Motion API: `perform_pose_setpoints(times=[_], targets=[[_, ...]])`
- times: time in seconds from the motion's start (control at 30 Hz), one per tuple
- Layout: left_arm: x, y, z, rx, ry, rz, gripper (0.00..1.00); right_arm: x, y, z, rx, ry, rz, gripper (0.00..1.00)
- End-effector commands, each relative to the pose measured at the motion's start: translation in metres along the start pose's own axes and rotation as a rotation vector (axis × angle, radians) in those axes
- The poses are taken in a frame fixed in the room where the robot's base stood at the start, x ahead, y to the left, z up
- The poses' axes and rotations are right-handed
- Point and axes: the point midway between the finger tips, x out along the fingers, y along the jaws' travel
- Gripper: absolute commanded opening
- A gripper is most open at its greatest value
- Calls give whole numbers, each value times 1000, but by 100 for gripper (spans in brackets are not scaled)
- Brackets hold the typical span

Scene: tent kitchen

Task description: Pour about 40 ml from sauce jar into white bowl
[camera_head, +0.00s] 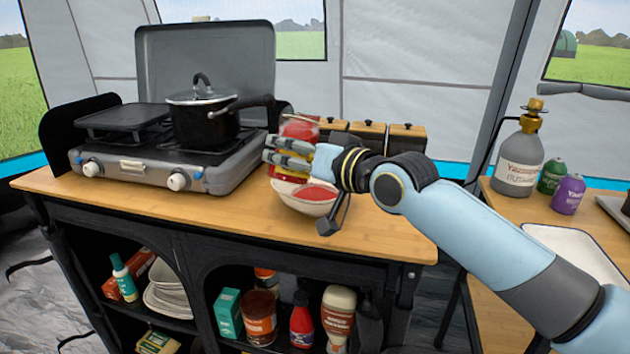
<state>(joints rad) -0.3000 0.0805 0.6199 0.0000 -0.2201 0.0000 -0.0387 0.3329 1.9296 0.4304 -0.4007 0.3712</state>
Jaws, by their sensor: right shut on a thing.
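The sauce jar (299,127) is clear with red contents and looks roughly upright, just behind the white bowl. My right gripper (290,152) comes in from the right and is shut on the jar, its fingers across the jar's front. They hide the jar's middle. The white bowl (290,201) sits on the wooden counter near its front edge, just below and in front of the jar. Red sauce (318,194) shows inside the bowl. I cannot tell whether the jar's base touches the counter. My left gripper is not in view.
A camping stove (215,165) with a lidded black pot (205,125) stands left of the jar. Several wooden-lidded canisters (368,132) stand behind my gripper. A side table on the right holds a gas bottle (518,160) and a white tray (560,240). Counter (405,225) right of the bowl is clear.

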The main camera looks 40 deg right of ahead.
Motion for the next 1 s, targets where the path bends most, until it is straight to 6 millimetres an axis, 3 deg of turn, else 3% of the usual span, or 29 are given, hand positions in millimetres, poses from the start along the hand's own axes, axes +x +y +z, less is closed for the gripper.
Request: perform_pose_setpoints(times=[0.1, 0.3, 0.8, 1.0], targets=[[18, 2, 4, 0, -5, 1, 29, -1, -10, 14, -141, 45, -2, 10], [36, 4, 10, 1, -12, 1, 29, -4, -20, 19, -326, 96, 2, 10], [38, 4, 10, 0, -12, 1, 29, -4, -23, 16, -368, 108, 3, 10], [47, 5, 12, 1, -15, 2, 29, -5, -25, 21, -416, 122, 4, 10]])
